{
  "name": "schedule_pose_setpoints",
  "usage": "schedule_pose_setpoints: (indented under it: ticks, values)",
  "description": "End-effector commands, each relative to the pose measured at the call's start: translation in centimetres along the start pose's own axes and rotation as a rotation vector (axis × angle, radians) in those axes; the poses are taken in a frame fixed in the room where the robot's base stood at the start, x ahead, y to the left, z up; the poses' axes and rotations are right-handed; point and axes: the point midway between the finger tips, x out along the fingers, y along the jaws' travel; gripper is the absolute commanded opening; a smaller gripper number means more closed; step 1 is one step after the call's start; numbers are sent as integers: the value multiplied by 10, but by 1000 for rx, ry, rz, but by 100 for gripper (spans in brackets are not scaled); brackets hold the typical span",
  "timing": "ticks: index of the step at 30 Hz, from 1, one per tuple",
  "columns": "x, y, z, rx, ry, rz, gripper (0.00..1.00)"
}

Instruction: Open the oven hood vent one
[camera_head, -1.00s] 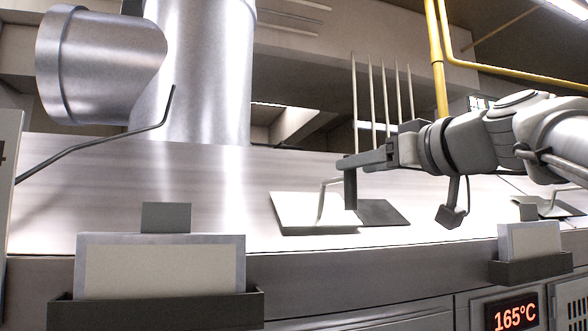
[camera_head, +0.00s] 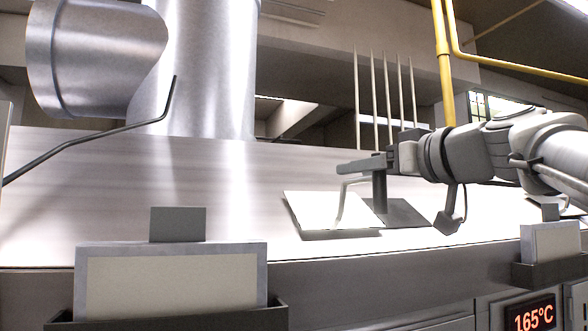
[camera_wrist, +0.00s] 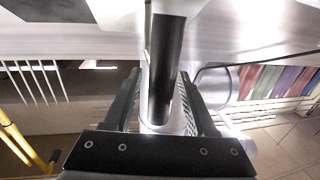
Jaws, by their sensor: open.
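The vent is on the sloped metal hood (camera_head: 150,190). It has a pale flat panel (camera_head: 318,210) beside a dark rectangular patch (camera_head: 408,213). A thin bent handle (camera_head: 342,203) rises from the panel. My gripper (camera_head: 365,178) is at the top of this handle, above the panel's right side. In the wrist view, a dark round bar (camera_wrist: 165,65), apparently the handle, lies between the two fingers of my gripper (camera_wrist: 162,95). The jaws are open around it; whether either finger touches it I cannot tell.
A large metal duct (camera_head: 205,70) rises at the back left. A dark bent rod (camera_head: 90,143) is at left. Framed cards stand along the front, one at left (camera_head: 170,285) and one at right (camera_head: 555,243). A display (camera_head: 530,318) reads 165°C. A yellow pipe (camera_head: 445,70) runs behind.

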Motion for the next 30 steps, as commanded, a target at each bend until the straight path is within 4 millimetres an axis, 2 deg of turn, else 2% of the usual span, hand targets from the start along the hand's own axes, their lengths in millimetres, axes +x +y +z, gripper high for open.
schedule_pose_setpoints:
  ticks: [8, 15, 18, 30]
  values:
    - [0, 0, 0, 0, 0, 0, 57]
    - [0, 0, 0, 0, 0, 0, 14]
    - [0, 0, 0, 0, 0, 0, 0]
    - [0, 0, 0, 0, 0, 0, 0]
